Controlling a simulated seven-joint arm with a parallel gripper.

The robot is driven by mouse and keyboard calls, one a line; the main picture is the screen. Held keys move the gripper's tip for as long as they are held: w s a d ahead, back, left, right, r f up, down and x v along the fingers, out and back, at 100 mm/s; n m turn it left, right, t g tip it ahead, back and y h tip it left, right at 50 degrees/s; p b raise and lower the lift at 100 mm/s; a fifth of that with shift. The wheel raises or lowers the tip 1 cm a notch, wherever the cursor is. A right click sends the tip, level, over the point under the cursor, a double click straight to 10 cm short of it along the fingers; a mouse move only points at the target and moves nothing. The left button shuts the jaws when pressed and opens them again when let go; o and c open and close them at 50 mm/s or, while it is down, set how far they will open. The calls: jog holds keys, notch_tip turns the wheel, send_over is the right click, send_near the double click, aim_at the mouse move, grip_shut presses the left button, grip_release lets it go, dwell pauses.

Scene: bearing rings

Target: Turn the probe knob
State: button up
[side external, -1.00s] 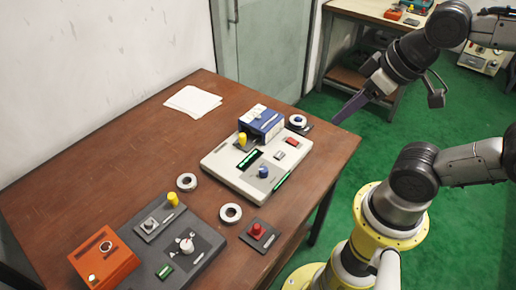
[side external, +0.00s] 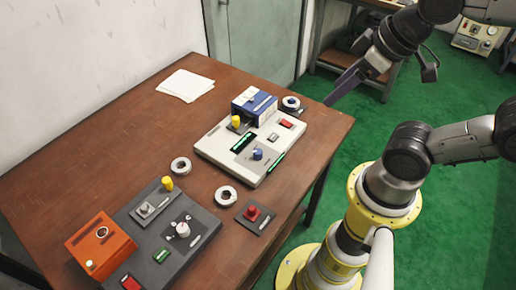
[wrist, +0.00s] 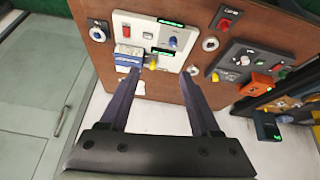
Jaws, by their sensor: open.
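A blue knob (side external: 257,153) stands on the white panel (side external: 214,153); it also shows in the wrist view (wrist: 173,42). A pale knob (side external: 182,229) with marks around it stands on the dark grey panel (side external: 203,246). I cannot read which one is labelled as the probe knob. My gripper (side external: 335,95) is off the table's far right corner, above the floor and apart from both knobs. In the wrist view, my gripper (wrist: 160,75) shows two spread fingers with nothing between them. The side external view shows the fingers nearly edge-on.
A blue box (side external: 254,105) and a yellow knob (side external: 236,122) stand at the white panel's back. Bearing rings (side external: 226,195) and a red-button box (side external: 254,215) lie on the brown table. An orange box (side external: 101,246) stands front left. Paper (side external: 186,84) lies at the back.

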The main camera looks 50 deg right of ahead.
jog(key=w+r+n, duration=0.1)
jog(key=w+n, duration=0.3)
jog(key=n+g, duration=0.5)
jog(key=n, duration=0.1)
send_over(258, 151)
notch_tip(258, 151, down, 13)
notch_tip(258, 151, down, 13)
jog(key=shift+a+r, duration=0.1)
grip_shut()
